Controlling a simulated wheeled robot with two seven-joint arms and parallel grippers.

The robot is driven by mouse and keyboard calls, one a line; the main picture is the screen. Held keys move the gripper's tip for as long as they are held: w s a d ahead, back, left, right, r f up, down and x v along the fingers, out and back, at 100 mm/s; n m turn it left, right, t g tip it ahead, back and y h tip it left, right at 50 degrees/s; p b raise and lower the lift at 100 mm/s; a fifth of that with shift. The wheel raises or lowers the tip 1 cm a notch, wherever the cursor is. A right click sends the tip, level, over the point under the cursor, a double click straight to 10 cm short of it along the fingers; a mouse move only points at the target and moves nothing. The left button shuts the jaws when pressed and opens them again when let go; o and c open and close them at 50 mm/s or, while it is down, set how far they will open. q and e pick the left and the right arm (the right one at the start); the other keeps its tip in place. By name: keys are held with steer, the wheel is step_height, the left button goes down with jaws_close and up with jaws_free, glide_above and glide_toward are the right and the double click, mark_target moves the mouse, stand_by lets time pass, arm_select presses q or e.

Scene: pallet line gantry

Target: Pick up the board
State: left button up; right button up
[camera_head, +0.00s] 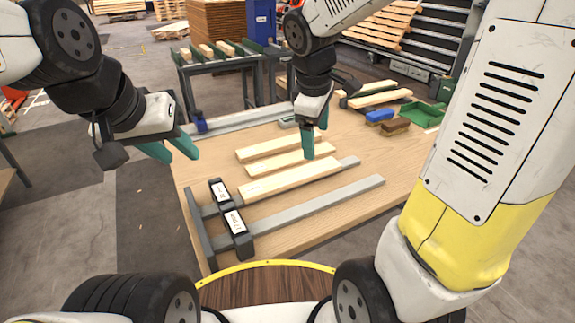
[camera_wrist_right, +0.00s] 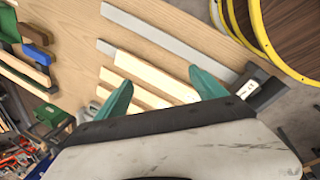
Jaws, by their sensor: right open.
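Several light wooden boards lie side by side on the table (camera_head: 340,215): a front board (camera_head: 285,182), a middle board (camera_head: 272,163) and a back board (camera_head: 262,148). My right gripper (camera_head: 314,140) is open, pointing down over the right part of these boards. In the right wrist view, its teal fingers (camera_wrist_right: 164,92) are apart, with the boards (camera_wrist_right: 157,78) showing beyond and between them. No board is held; I cannot tell the exact height of the fingertips. My left gripper (camera_head: 170,148) is open and empty, off the table's left edge.
A grey metal rail fixture (camera_head: 320,204) with black labelled clamps (camera_head: 235,226) is at the front left. A blue brush (camera_head: 379,115), a brown block (camera_head: 395,127) and a green tray (camera_head: 424,114) sit back right. The front right tabletop is clear.

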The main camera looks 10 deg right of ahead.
mark_target(294, 175)
steer(key=w+a+f+n+h, duration=0.1)
steer(key=w+a+f+n, duration=0.1)
steer(key=w+f+n, duration=0.1)
steer(key=w+a+f+n+h, duration=0.1)
steer(key=w+a+f+n, duration=0.1)
steer(key=w+f+n, duration=0.2)
steer(key=w+a+f+n, duration=0.2)
steer(key=w+f+n, duration=0.1)
steer(key=f, duration=0.3)
steer(key=shift+w+a+g+h, duration=0.1)
steer(key=shift+w+g+h, duration=0.25)
steer(key=shift+g+h, duration=0.05)
steer(key=x, duration=0.7)
steer(key=shift+a+f, duration=0.15)
steer(key=shift+f, duration=0.2)
steer(key=shift+c, duration=0.4)
steer(key=shift+r, duration=0.1)
jaws_close()
